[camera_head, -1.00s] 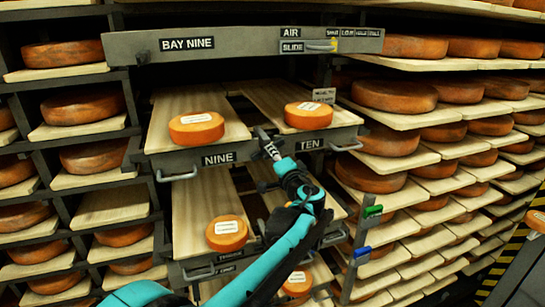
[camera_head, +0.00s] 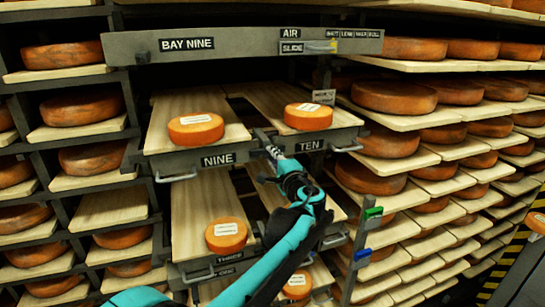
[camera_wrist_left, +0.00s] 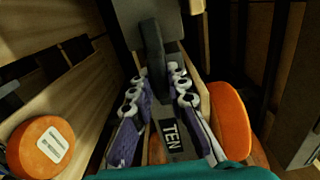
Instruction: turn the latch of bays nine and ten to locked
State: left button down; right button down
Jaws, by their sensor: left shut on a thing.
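Two shelf fronts labelled NINE (camera_head: 217,160) and TEN (camera_head: 311,145) sit side by side under the BAY NINE sign (camera_head: 187,44). The latch, a dark grey bar (camera_wrist_left: 153,45), stands between the fingers of my left gripper (camera_wrist_left: 157,85) in the left wrist view. In the head view my left gripper (camera_head: 270,149) is at the shelf front between the two labels. It is shut on the latch bar. The gripper covers much of the latch in the head view, so I cannot tell its setting. My right gripper is not in view.
Orange cheese wheels (camera_head: 196,129) (camera_head: 309,116) lie on the boards behind the labels. A lower board holds another wheel (camera_head: 226,235). Metal pull handles (camera_head: 176,174) stick out in front. Full racks stand on both sides, close to my left arm's surroundings.

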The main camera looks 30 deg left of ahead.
pick_arm(q)
jog(key=c, duration=1.5)
grip_release()
jog(key=shift+d, duration=0.1)
jog(key=v, duration=1.2)
jog(key=shift+f, duration=0.1)
jog(key=s+f+n+g+h+b, duration=0.1)
jog(key=s+f+b, duration=0.15)
jog(key=f, duration=0.35)
jog(key=s+a+f+n+g+h+b, duration=0.1)
jog(key=s+f+b, duration=0.15)
jog(key=f, duration=0.25)
jog(key=s+f+h+b, duration=0.1)
jog(key=f+b, duration=0.3)
jog(key=f, duration=0.2)
jog(key=s+d+f+n+h+b, duration=0.2)
jog(key=s+d+f+h+b, duration=0.1)
jog(key=f, duration=0.8)
jog(key=s+d+f+n+g+h+b, duration=0.1)
jog(key=s+d+f+n+h+b, duration=0.1)
jog(key=s+d+f+h+b, duration=0.2)
jog(key=s+d+f+n+g+h+b, duration=0.1)
jog(key=s+d+f+b, duration=0.4)
jog(key=f, duration=1.5)
jog(key=shift+s+d+n+h+b, duration=0.25)
jog(key=shift+s+h+b, duration=0.55)
jog(key=shift+b, duration=0.55)
jog(key=shift+s+d+n+h+b, duration=0.1)
jog(key=shift+s+n+h+b, duration=0.4)
jog(key=shift+s+b, duration=0.6)
